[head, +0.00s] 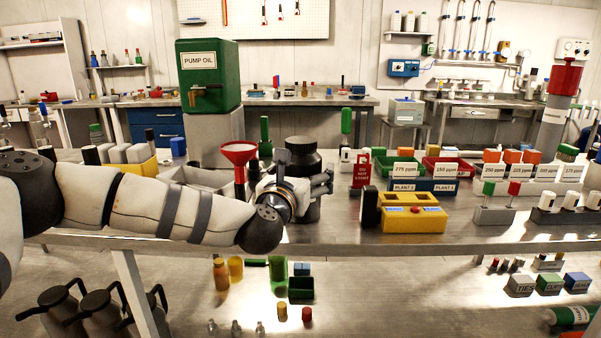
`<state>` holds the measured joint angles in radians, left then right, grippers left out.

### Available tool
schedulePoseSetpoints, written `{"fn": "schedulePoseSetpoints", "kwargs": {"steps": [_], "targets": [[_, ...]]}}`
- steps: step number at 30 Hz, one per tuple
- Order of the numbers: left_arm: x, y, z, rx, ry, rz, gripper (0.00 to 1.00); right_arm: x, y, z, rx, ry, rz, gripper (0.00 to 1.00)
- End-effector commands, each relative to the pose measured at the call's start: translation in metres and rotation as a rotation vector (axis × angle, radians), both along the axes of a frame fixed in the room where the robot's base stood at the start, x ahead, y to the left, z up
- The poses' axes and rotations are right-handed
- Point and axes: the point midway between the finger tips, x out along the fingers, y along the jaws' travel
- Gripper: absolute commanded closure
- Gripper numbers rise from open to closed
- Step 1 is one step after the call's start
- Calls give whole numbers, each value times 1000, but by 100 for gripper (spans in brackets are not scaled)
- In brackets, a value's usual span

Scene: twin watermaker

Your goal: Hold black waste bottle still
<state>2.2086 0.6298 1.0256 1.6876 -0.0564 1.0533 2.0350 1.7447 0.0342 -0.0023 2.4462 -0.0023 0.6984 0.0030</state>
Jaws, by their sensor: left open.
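The black waste bottle (302,158) stands upright on the metal bench, with a wide dark cap on top. My left arm reaches in from the left, and my left gripper (318,186) is at the bottle's front and right side, covering much of its lower body. The gripper is open. The bottle overlaps the fingers in the view, and I cannot tell whether they touch it. My right gripper is not in view.
A red funnel (239,153) stands just left of the bottle. A red tag block (362,171) and a yellow box (413,218) stand to the right. The green pump oil tank (208,77) is behind.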

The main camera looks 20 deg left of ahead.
Motion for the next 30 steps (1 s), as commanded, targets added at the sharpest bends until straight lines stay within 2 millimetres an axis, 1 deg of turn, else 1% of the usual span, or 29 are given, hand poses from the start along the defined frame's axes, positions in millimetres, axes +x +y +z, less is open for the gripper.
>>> {"fn": "schedulePoseSetpoints", "kwargs": {"steps": [2, 3, 5, 8, 12, 15, 18, 21, 24, 30], "targets": [[0, 0, 2, 0, -1, 0, 11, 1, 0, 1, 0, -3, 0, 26], [0, 0, 7, 0, -3, 0, 11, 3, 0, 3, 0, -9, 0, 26], [-7, -1, 5, 0, 0, -1, 11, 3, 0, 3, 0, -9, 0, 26], [-28, -1, 5, -2, 0, -2, 11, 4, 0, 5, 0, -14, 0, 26], [-63, -3, 5, -2, 1, -2, 11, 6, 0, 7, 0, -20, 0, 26], [-85, -4, 4, -2, 1, -2, 11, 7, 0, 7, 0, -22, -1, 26], [-103, -5, 4, 0, 1, -2, 11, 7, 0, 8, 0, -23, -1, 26], [-114, -5, 4, 0, 1, -1, 11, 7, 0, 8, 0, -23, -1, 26], [-119, -5, 4, 0, 1, 0, 11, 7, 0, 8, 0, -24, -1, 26], [-120, -5, 3, 0, 1, 0, 11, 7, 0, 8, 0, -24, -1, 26]]}}
